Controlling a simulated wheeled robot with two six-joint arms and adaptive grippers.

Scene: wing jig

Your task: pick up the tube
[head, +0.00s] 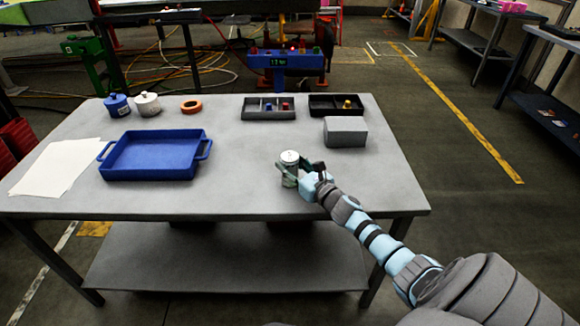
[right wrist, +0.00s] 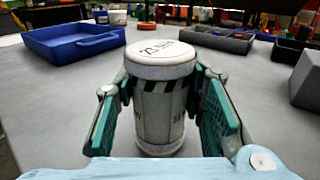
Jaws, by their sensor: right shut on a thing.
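The tube (head: 290,158) is a short white cylinder with a lid, standing upright on the grey table. In the right wrist view the tube (right wrist: 160,95) shows a white lid with dark writing and a black-and-white striped band. My right gripper (head: 298,172) is at the tube, with one teal finger on each side of it. In the right wrist view the gripper (right wrist: 160,112) is shut on the tube's body below the lid. The tube's lower end is partly hidden by my gripper. My left gripper is not in view.
A blue tray (head: 152,177) stands to the left, beside white paper sheets (head: 55,166). Blue and white pots (head: 147,104), an orange ring (head: 191,106), dark divided bins (head: 255,113) and a grey box (head: 345,132) line the back. The table's front middle is clear.

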